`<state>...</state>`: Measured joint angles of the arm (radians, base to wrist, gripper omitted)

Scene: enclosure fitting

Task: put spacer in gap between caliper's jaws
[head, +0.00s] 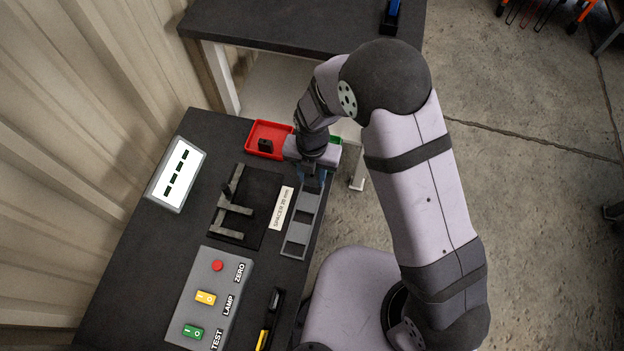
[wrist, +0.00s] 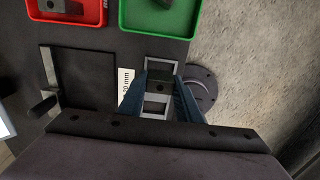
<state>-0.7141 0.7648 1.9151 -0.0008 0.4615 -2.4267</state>
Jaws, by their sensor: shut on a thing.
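My gripper (head: 314,182) is over the far end of the grey slotted rack (head: 296,235). In the wrist view its two blue fingers (wrist: 159,92) are shut on a dark block, the spacer (wrist: 158,86). I cannot tell whether the spacer still sits in its rack slot or is just above it. The grey caliper (head: 235,209) lies on a black plate left of the rack, its jaws apart with a gap between them. Part of the caliper also shows at the left of the wrist view (wrist: 38,108). In the head view the spacer is hidden by the gripper.
A label reading "SPACER" (head: 283,209) lies between caliper and rack. A white display (head: 175,174) and a button panel (head: 213,292) flank the caliper.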

